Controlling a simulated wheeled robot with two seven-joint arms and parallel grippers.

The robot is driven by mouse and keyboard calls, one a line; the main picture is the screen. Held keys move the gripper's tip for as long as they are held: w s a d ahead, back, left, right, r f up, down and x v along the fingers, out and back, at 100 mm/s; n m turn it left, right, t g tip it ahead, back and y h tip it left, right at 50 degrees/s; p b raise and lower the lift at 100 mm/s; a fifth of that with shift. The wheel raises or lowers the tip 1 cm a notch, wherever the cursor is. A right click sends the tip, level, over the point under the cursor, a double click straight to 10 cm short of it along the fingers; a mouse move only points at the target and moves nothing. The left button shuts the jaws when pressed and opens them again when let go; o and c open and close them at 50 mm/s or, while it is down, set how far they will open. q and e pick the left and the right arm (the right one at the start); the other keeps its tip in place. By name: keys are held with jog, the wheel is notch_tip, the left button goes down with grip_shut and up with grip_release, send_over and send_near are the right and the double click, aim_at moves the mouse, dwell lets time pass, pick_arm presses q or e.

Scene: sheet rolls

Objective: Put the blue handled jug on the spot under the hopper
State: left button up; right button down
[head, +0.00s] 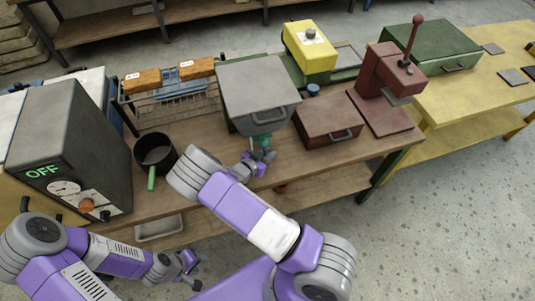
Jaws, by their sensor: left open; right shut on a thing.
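My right gripper (260,154) is at the front of the bench, below the grey box with a handle (258,92). It is shut on a small teal-green thing (265,140), mostly hidden by the fingers; I cannot tell whether this is a handle or part of a jug. My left gripper (190,262) is open and empty, low in front of the bench. A small blue round thing (313,89) sits behind the brown box, partly hidden. No clear blue-handled jug shows, and I cannot tell which machine is the hopper or where its spot is.
A dark pot with a green handle (155,154) stands on the bench (215,142) beside the grey "OFF" machine (75,140). A wire rack (175,103), brown box (328,118), yellow machine (310,48) and red lever press (388,75) crowd the bench. Floor at right is clear.

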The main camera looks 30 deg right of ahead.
jog(key=c, duration=1.1)
grip_release()
jog(key=shift+o, duration=0.2)
jog(key=shift+r, duration=0.1)
jog(key=shift+a+r, duration=0.15)
jog(key=shift+a, duration=0.05)
jog(key=p+v, duration=0.1)
jog(key=v, duration=1)
jog(key=shift+s+a, duration=0.2)
jog(key=shift+s, duration=0.05)
jog(key=shift+r, duration=0.1)
